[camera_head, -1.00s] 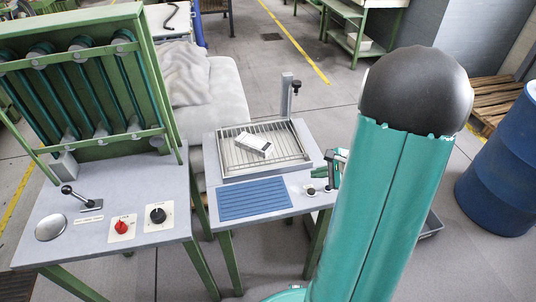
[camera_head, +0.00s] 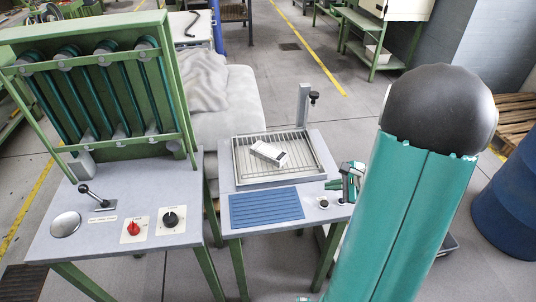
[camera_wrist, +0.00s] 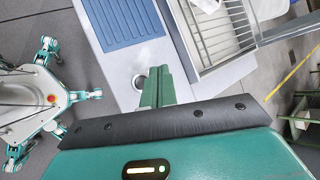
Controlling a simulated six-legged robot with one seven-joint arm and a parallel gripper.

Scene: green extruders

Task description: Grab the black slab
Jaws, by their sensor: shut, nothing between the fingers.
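I cannot make out a loose black slab in either view. My gripper (camera_head: 332,186) is at the right edge of the small grey table, beside the tray's near right corner, with its fingers pointing left. In the wrist view its two green fingers (camera_wrist: 156,75) are together with nothing between them. A small round dark knob (camera_head: 323,203) on the tabletop is just below the fingers; it also shows left of them in the wrist view (camera_wrist: 139,82). My arm hides the area right of the table.
A post (camera_head: 303,105) stands behind the tray. A control bench (camera_head: 90,245) is left, a blue barrel (camera_head: 508,215) right.

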